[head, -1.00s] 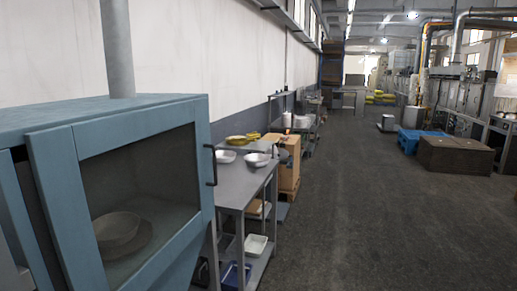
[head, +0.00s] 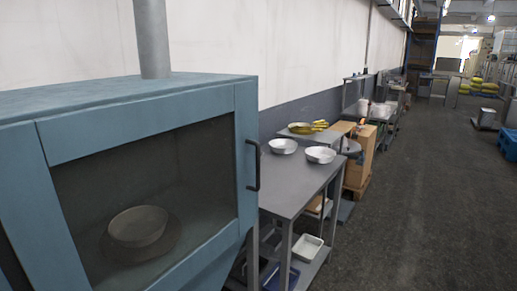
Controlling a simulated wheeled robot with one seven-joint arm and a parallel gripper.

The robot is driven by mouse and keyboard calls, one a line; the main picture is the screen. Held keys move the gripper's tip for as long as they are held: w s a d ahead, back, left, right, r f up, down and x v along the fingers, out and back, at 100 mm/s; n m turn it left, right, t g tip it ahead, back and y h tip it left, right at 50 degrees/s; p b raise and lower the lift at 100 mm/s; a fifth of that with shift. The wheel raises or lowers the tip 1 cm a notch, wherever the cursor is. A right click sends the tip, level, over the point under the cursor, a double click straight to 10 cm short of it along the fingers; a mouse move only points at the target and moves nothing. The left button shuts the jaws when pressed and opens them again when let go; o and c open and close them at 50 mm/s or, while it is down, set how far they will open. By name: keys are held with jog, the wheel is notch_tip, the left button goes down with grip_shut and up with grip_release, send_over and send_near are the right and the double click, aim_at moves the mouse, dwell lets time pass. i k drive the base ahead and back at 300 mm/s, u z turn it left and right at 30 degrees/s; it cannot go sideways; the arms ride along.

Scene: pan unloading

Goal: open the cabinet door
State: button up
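A blue cabinet (head: 90,145) fills the left of the head view. Its door has a blue frame around a dark glass pane (head: 190,180) and looks shut. A dark vertical handle (head: 257,165) sits on the right edge of the door. Through the glass I see a round pan (head: 137,227) on a round plate-like base inside. My gripper is not in view, so its state and its distance from the handle do not show.
A grey metal table (head: 295,188) with white bowls (head: 320,155) stands just right of the cabinet. Trays (head: 307,248) lie on its lower shelf. A cardboard box (head: 360,155) stands behind it. The floor (head: 430,200) at right is open. A grey pipe (head: 152,40) rises from the cabinet top.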

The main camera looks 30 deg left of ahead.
aim_at(32, 219)
jog(key=u, duration=0.5)
jog(key=i, duration=0.75)
jog(key=u, duration=0.75)
